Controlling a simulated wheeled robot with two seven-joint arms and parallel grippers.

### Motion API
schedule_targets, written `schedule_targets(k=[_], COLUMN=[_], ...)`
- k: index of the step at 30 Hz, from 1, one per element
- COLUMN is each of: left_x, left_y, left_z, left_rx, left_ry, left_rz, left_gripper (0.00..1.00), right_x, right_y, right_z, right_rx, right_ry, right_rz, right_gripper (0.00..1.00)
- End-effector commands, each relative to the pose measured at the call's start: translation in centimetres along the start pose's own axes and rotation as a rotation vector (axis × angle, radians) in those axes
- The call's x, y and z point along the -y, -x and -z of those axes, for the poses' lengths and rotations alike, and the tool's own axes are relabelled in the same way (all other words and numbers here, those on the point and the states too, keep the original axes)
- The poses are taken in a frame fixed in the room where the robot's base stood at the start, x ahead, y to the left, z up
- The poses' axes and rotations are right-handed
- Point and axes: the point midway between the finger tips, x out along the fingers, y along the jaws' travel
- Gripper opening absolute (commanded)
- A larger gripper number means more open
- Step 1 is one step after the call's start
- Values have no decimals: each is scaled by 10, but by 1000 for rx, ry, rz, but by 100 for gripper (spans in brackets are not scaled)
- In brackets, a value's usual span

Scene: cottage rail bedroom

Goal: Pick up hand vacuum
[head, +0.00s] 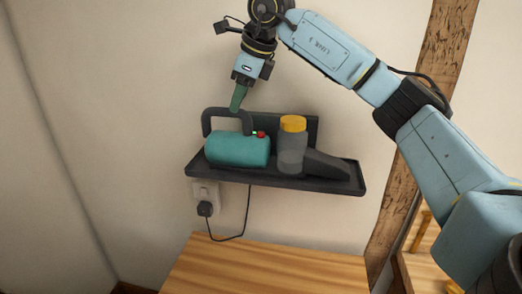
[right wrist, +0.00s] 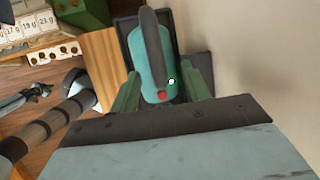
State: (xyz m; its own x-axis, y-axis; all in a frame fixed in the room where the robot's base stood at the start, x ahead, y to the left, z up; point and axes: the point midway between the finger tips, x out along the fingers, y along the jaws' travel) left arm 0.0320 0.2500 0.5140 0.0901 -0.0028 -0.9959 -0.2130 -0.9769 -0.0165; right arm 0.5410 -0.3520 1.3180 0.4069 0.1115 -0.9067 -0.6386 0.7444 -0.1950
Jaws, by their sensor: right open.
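The hand vacuum rests on a dark wall shelf (head: 330,186). It has a teal body (head: 236,150), a dark looped handle (head: 222,112) and a red button. A grey see-through canister with a yellow cap (head: 293,124) and a dark wedge-shaped nozzle (head: 326,166) sit to its right. My right gripper (head: 237,98) points down at the top of the handle. In the right wrist view my right gripper (right wrist: 163,70) is open, its green fingers on either side of the teal body and handle (right wrist: 152,42). Whether they touch is unclear. My left gripper is not in view.
A wall outlet with a black plug (head: 205,208) and hanging cord is below the shelf. A wooden surface (head: 265,268) lies lower down. A timber post (head: 392,220) stands right. In the right wrist view, a numbered pale box (right wrist: 35,30) and green box (right wrist: 85,14) are left.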

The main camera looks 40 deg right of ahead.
Motion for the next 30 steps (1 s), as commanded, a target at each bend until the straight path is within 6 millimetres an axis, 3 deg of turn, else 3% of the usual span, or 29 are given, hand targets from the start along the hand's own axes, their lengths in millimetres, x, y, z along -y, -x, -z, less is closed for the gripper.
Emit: schedule_targets(k=[12, 20, 30], left_x=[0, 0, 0], left_y=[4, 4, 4], left_z=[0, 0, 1], left_rx=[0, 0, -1], left_ry=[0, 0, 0], left_rz=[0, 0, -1], left_gripper=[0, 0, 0], right_x=[-4, -4, -4], right_y=[-49, -52, -52], right_z=[2, 2, 2], right_rx=[0, 2, 2], right_ry=[0, 1, 1], right_rz=[-1, 0, 0], right_gripper=[47, 47, 2])
